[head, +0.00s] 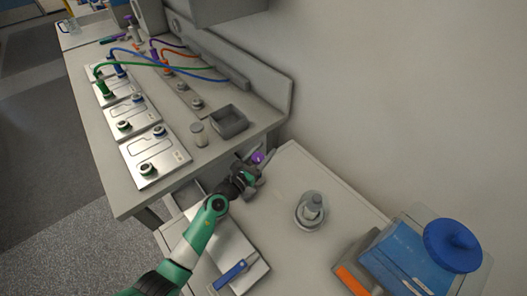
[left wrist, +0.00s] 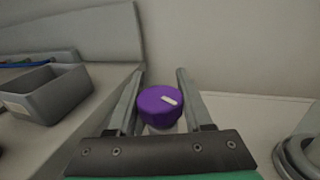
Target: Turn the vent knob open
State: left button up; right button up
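A purple vent knob (left wrist: 160,104) with a pale bar mark on its top shows between the fingers in the left wrist view. In the head view the purple knob (head: 258,157) is small and partly hidden at the tip of my left gripper (head: 257,172), near the gap between the bench and the lower white cabinet. My left gripper is open, with one finger (left wrist: 128,105) on the left of the knob and one (left wrist: 190,100) on the right. A gap shows on the right side; contact on the left is unclear. My right gripper is not in view.
A grey open bin (head: 229,121) and a pale cylinder (head: 198,134) stand on the bench. A round grey fitting (head: 311,209) sits on the white top, with a blue-handled plate (head: 232,272) and a blue box (head: 418,258) nearer. The wall (head: 400,90) rises behind.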

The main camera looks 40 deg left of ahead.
pick_arm(q)
grip_shut()
jog(key=n+y+p, duration=0.1)
jog(key=y, duration=0.1)
jog(key=n+g+y+p, duration=0.1)
jog(key=n+y+p, duration=0.1)
jog(key=a+n+g+y+p, duration=0.1)
jog(key=y+p, duration=0.1)
jog(key=shift+s+n+y, duration=0.15)
jog(key=shift+n+y, duration=0.25)
jog(key=shift+s+a+n+g+y, duration=0.15)
jog(key=shift+n+g+y, duration=0.5)
jog(key=shift+y, duration=0.25)
jog(key=shift+a, duration=0.1)
jog(key=o, duration=0.9)
grip_release()
jog(key=shift+c, duration=0.2)
